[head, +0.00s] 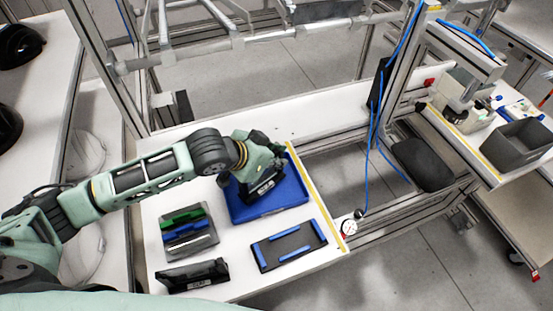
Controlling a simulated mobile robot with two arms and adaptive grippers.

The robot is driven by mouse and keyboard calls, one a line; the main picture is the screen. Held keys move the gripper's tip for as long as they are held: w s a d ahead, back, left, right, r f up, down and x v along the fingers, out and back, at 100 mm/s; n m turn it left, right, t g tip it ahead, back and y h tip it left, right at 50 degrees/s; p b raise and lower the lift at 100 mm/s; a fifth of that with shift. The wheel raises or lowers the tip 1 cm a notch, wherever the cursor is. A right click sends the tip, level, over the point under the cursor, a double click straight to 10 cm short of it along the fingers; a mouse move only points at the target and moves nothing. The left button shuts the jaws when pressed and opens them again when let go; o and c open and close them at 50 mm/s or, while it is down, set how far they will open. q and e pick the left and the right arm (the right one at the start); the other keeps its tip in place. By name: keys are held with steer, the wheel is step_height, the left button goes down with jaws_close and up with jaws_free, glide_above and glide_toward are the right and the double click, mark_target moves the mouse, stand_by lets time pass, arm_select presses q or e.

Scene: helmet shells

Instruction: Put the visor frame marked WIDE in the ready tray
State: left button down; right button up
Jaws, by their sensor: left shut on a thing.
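My left gripper (256,185) is over the blue tray (280,205) on the white table, pointing down. It is shut on a dark piece (264,188) with small pale marks, which I take for a visor frame; its lettering is too small to read. The gripper and arm hide much of this piece and the tray's back left part. I cannot tell whether the piece touches the tray floor. Another dark visor frame (192,274) with a small white label lies at the table's front left; its lettering is unreadable too. My right gripper is not in view.
A grey holder (205,243) with green, blue and dark strips stands left of the blue tray. A black plate (288,244) with blue pads lies in front of the tray. A yellow strip (318,205) marks the table's right edge, beside an aluminium frame.

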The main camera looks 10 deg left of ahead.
arm_select(q)
steer(key=shift+f, duration=0.4)
steer(key=shift+f, duration=0.1)
steer(key=c, duration=1.8)
jaws_free()
steer(key=v, duration=1.2)
steer(key=shift+b, duration=0.35)
